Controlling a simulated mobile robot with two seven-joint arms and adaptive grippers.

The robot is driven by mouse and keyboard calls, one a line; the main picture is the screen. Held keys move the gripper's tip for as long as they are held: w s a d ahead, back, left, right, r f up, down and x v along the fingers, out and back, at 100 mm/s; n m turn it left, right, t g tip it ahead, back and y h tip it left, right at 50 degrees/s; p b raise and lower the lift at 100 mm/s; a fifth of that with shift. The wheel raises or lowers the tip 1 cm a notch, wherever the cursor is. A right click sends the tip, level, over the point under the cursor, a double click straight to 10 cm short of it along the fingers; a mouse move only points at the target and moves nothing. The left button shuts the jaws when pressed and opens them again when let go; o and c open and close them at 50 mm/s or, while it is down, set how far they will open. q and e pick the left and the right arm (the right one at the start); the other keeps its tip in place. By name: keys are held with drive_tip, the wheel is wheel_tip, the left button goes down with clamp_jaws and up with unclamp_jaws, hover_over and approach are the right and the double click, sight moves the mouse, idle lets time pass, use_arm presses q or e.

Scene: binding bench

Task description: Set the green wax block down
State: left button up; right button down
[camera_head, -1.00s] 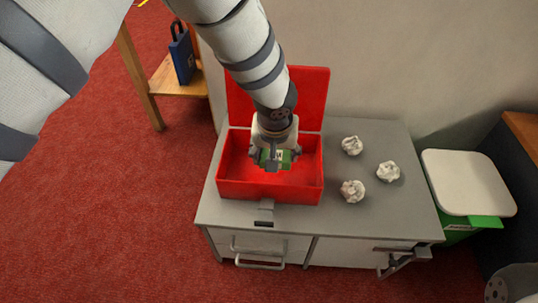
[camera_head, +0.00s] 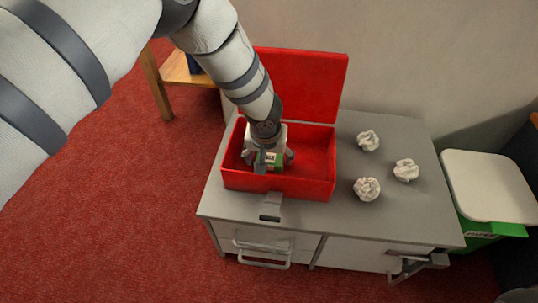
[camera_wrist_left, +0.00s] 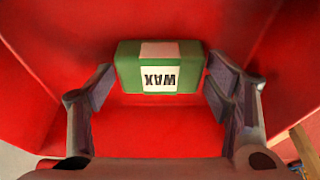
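The green wax block (camera_wrist_left: 160,72), with a white label reading WAX, is between the fingers of my left gripper (camera_wrist_left: 160,90) in the left wrist view. The fingertips appear to touch its two ends. In the head view my left gripper (camera_head: 267,158) reaches down inside the open red box (camera_head: 318,170), in its left part, with the green block (camera_head: 272,160) in its fingers. I cannot tell whether the block's underside touches the box floor. My right gripper is not in view.
The box's lid (camera_head: 305,85) stands open at the back. A grey cabinet (camera_head: 330,222) carries the box and three crumpled white paper balls (camera_head: 367,188) to its right. A green bin with a white lid (camera_head: 488,185) stands at the far right.

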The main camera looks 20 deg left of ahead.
use_arm(q)
drive_tip(key=shift+r, duration=0.15)
drive_tip(key=p+v, duration=0.4)
drive_tip(key=v, duration=0.8)
drive_tip(key=shift+p, duration=0.35)
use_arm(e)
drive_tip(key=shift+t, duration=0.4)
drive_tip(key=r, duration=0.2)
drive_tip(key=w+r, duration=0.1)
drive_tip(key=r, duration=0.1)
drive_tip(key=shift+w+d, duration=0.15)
